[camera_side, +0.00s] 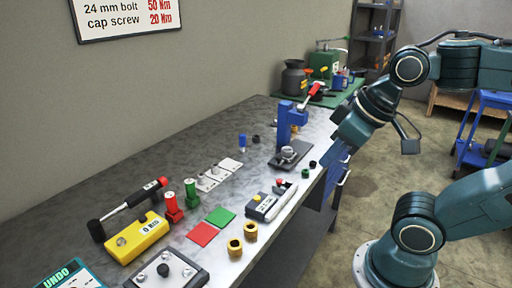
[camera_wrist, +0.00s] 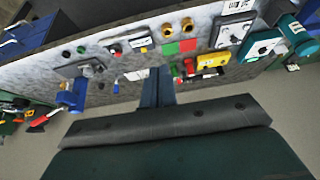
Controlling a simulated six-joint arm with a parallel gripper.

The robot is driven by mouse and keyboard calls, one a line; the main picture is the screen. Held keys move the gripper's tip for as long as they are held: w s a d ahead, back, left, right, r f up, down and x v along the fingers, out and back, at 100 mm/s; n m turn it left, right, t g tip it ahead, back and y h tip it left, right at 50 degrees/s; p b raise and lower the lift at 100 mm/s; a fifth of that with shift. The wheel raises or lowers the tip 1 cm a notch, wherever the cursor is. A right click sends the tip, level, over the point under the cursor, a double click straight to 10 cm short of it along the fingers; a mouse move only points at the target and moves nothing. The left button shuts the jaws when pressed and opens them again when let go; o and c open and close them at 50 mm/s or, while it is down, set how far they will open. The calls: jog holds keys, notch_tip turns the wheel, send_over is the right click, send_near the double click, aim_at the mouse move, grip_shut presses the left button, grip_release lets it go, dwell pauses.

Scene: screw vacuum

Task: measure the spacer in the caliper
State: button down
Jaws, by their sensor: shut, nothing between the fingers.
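A grey gauge-like block with a small display and a red button (camera_side: 268,204) lies near the bench's front edge; it looks like the caliper. It also shows in the wrist view (camera_wrist: 129,42). I cannot tell for certain which part is the spacer. Small ring-like parts, one dark green (camera_side: 305,173) and one black (camera_side: 312,163), lie to the caliper's right. Two brass rings (camera_side: 250,230) (camera_side: 235,246) lie to its front left. My gripper's blue fingers (camera_wrist: 157,72) are together and empty, apart from these parts. In the side view its fingertips are hard to make out.
A blue press-like stand with a red handle (camera_side: 287,125) rises behind the small rings. Red and green pads (camera_side: 219,217), white cards (camera_side: 218,172), a yellow box (camera_side: 136,238) and a torque wrench (camera_side: 130,208) occupy the left side. The bench's back left is clear.

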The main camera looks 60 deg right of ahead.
jog(key=c, duration=1.4)
grip_release()
jog(key=shift+w, duration=0.1)
jog(key=shift+o, duration=0.5)
jog(key=shift+w+d+r, duration=0.15)
jog(key=shift+w+d, duration=0.1)
jog(key=shift+w, duration=0.3)
jog(key=m+g, duration=0.4)
jog(key=g, duration=0.2)
send_over(279, 180)
notch_tip(279, 180, down, 9)
jog(key=shift+r, duration=0.1)
notch_tip(279, 180, down, 14)
jog(key=shift+r, duration=0.1)
